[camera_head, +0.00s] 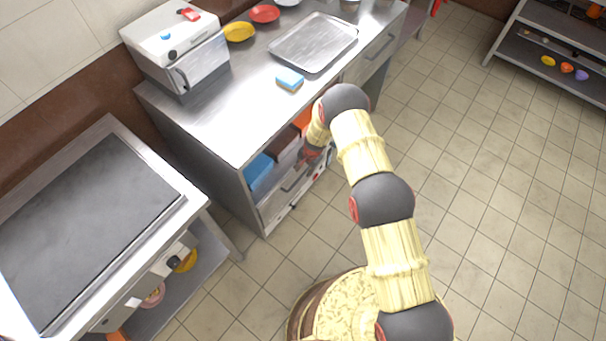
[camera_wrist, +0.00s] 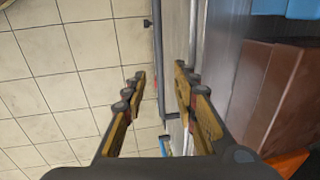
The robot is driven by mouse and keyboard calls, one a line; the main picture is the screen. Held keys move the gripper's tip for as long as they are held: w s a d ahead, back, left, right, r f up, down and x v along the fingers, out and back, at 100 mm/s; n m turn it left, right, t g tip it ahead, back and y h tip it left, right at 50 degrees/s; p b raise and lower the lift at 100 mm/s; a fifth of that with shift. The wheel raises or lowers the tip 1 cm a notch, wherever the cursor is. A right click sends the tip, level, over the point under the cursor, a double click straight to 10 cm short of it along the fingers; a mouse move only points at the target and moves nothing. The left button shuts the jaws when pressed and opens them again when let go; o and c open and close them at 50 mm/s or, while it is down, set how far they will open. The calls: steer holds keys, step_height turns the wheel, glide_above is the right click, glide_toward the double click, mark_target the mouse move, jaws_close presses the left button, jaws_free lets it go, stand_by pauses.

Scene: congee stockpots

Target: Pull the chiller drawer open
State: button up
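A steel drawer front (camera_head: 283,199) with a bar handle (camera_head: 294,182) sits low in the counter unit, below several coloured bins; it looks closed. My gripper (camera_head: 312,157) is low beside this front, partly hidden by my arm in the head view. In the wrist view my gripper (camera_wrist: 160,80) is open, with no object seen held between its fingers.
A blue bin (camera_head: 259,170) and a brown bin (camera_wrist: 284,90) stand in the open space above the drawer. The counter (camera_head: 225,135) carries a tray (camera_head: 315,42) and a sponge (camera_head: 289,78). A griddle (camera_head: 85,225) stands at left. Tiled floor (camera_head: 480,190) at right is clear.

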mark_target(302, 175)
steer(key=shift+w+a+f+b, duration=0.1)
steer(key=shift+f+b, duration=0.1)
steer(key=shift+f, duration=0.55)
steer(key=shift+w+a+f+b, duration=0.1)
steer(key=shift+a+f+b, duration=0.1)
steer(key=shift+f, duration=0.6)
steer(key=shift+w+a+f+b, duration=0.1)
steer(key=shift+f+b, duration=0.1)
steer(key=shift+f, duration=0.55)
steer(key=c, duration=0.3)
steer(key=c, duration=0.4)
jaws_close()
